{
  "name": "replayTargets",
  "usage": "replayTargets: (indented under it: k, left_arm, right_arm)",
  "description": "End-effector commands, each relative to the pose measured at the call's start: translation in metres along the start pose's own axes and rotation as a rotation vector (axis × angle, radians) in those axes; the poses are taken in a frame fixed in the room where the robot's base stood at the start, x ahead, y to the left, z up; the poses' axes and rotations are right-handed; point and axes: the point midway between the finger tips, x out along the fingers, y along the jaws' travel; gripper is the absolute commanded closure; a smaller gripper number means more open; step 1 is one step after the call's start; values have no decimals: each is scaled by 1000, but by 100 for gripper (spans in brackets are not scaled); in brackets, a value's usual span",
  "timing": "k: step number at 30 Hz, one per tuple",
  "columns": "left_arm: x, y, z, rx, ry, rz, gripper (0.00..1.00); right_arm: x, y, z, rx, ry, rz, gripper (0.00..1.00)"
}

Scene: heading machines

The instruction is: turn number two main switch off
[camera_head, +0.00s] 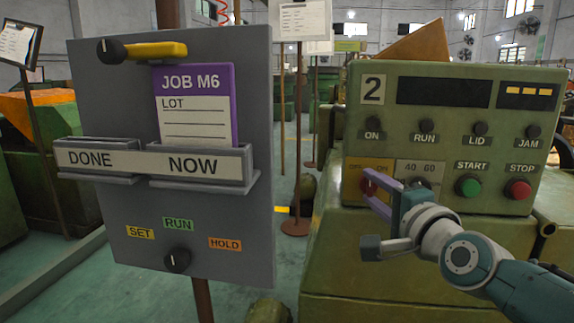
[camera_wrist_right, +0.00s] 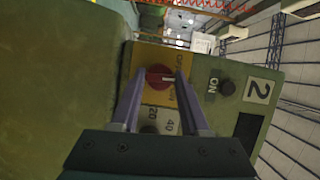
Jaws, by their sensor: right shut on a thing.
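The machine numbered 2 (camera_head: 372,89) has a green control panel. Its main switch is a red knob (camera_head: 368,185) on a yellow plate marked OFF and ON, at the panel's lower left. In the right wrist view the red knob (camera_wrist_right: 157,77) sits between my two fingertips, with a pale mark on its face. I cannot tell surely which label the mark points to. My right gripper (camera_head: 367,183) is shut on the knob, its fingers partly hiding it. My left gripper is not in view.
A dial marked 40 and 60 (camera_head: 418,183) is right beside the switch, partly behind my gripper. Green START (camera_head: 468,186) and red STOP (camera_head: 517,189) buttons are farther right. A grey job board (camera_head: 240,220) on a post stands to the left.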

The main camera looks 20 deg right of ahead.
Motion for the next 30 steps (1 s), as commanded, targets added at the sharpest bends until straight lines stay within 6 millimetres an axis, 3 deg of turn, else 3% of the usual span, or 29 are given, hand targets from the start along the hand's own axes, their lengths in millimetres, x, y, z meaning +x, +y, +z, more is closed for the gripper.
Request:
replayTargets:
  k: [1,3,15,30]
  left_arm:
    - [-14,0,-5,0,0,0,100]
    - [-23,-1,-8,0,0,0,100]
    - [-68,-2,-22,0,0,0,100]
    - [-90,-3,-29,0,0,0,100]
  right_arm:
    - [0,-8,0,-40,1,18,100]
    - [0,-9,0,-102,1,44,100]
    - [0,-9,1,-427,0,179,100]
    - [1,-6,2,-641,1,265,100]
